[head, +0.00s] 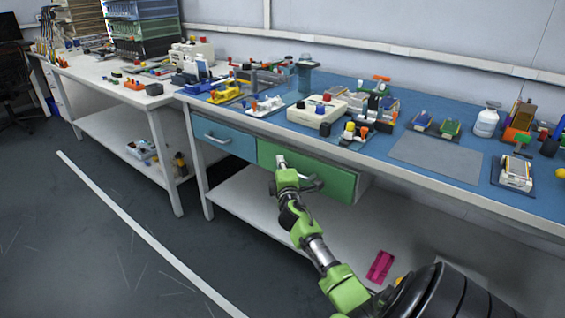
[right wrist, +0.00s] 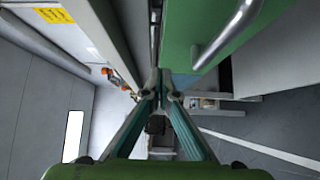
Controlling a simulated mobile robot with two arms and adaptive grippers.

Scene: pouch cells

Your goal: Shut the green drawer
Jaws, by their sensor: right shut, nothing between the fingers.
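The green drawer (head: 335,183) is under the blue-topped bench in the head view. It stands partly out, with its pale side showing at its right end. My right arm and gripper (head: 281,161) are in front of its left part and hide some of its front and handle. The drawer's green front (right wrist: 185,30) and metal handle (right wrist: 228,36) show at the top of the right wrist view. My right gripper (right wrist: 158,76) is shut and empty there, its tips close to the green front's edge; contact cannot be told. My left gripper is not in view.
A blue drawer (head: 240,142) with a metal handle sits left of the green one and looks closed. Several small devices stand on the bench top (head: 350,153) above. A lower shelf (head: 240,205) runs below, with a magenta item (head: 380,266) near my arm. Open floor lies left.

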